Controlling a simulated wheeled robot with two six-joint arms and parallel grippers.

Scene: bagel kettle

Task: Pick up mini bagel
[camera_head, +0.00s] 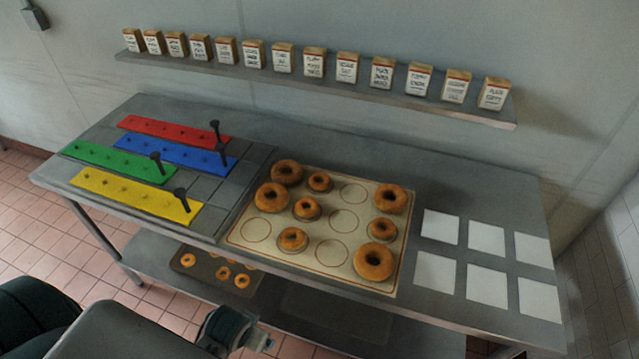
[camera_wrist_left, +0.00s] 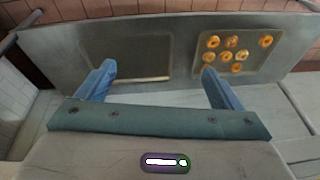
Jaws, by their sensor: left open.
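Several mini bagels lie on a dark tray (camera_head: 212,284) on the lower shelf, one of them (camera_head: 188,259) near the tray's left end. The tabletop hides part of this tray. In the left wrist view the mini bagels (camera_wrist_left: 231,41) sit on the tray (camera_wrist_left: 273,67) at upper right. My left gripper (camera_head: 267,346) is low in front of the table. In its wrist view the left gripper (camera_wrist_left: 157,70) is open and empty, with its fingers apart and pointing toward the shelf. The right finger overlaps the tray's left edge in the picture. My right gripper is out of view.
On the tabletop, a cream mat (camera_head: 262,229) holds several large and small bagels. Coloured strips (camera_head: 135,200) with dark pegs lie left, white squares (camera_head: 487,238) right. The table's front edge overhangs the lower shelf. An empty dark tray (camera_wrist_left: 130,50) lies beside the bagel tray.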

